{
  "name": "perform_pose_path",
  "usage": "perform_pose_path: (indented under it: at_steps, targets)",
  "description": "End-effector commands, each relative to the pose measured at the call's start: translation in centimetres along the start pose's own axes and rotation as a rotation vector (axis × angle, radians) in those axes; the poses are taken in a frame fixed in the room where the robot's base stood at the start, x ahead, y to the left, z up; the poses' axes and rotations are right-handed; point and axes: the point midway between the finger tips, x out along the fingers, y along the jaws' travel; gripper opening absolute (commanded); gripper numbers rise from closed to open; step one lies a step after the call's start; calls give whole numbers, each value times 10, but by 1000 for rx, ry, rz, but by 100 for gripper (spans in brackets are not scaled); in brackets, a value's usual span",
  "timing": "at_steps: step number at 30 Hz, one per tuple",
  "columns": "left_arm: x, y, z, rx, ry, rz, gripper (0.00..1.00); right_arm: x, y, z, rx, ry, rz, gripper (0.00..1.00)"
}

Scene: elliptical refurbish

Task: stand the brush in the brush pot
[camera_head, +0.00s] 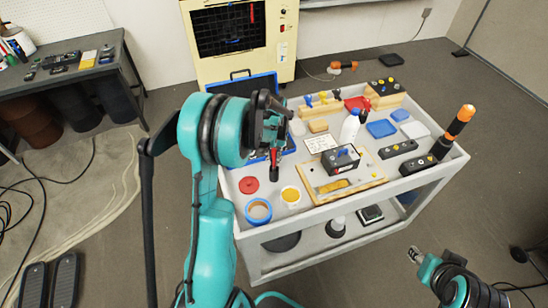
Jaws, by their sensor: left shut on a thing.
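My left gripper (271,135) is over the left part of the white cart, shut on a slim dark and red thing (274,158) that looks like the brush. It points down, and its upper part is hidden by the gripper. I cannot tell for sure which is the brush pot. The held thing is apart from both. My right gripper (415,256) is low at the right, off the cart; its fingers are too small to read.
The cart (330,220) also carries a red disc (249,185), a wooden tray (318,193) with a dark device (341,158), a white bottle (349,128), black blocks and a tall black-and-orange tool (453,132). A blue case (240,86) lies behind my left gripper.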

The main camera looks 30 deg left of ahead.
Motion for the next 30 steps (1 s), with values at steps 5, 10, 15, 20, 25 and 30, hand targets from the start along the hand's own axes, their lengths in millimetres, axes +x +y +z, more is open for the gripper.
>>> perform_pose_path:
  at_steps: [5, 10, 15, 20, 25, 30]
  targets:
    - [6, 0, 0, 0, 0, 0, 0, 4, 0, 3, 0, 0, 0, 41]
    - [6, 0, 0, 0, 0, 0, 0, 4, 0, 2, 0, 0, 0, 41]
    - [6, 0, 0, 0, 0, 0, 37, 4, 0, 2, 0, 0, 0, 41]
    - [6, 0, 0, 0, 0, 0, 37, 4, 0, 3, 0, 0, 0, 41]
    - [3, 0, 0, 0, 0, 0, 37, 4, 0, 3, 0, 0, 0, 41]
    - [-19, 0, 0, 0, 0, 0, 37, 4, 0, 3, 0, 0, 0, 41]
